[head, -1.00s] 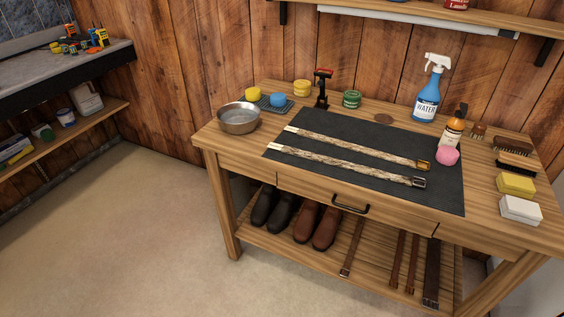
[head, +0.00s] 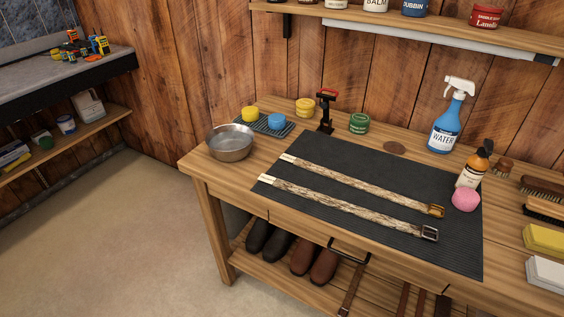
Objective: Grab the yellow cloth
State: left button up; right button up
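A yellow block-shaped item (head: 543,240), which looks like the folded yellow cloth, lies at the right end of the wooden workbench (head: 205,164). The picture's right edge is close beside it. A similar white folded item (head: 545,274) lies just in front of it, and a dark-bristled brush (head: 545,208) lies just behind it. Neither of my grippers shows in the head view.
A dark mat (head: 385,165) with two belts covers the bench middle. A pink sponge (head: 465,199), an amber bottle (head: 474,165) and a blue spray bottle (head: 447,122) stand to the right. A metal bowl (head: 230,145) is at left. The floor at left is clear.

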aim_at(536, 238)
jog(key=z, duration=1.85)
jog(key=i+j, duration=0.15)
jog(key=j, duration=0.15)
jog(key=i+j+u, duration=0.15)
jog(key=j, duration=0.15)
jog(key=i+j, duration=0.15)
jog(key=j, duration=0.15)
jog(key=j+u, duration=0.05)
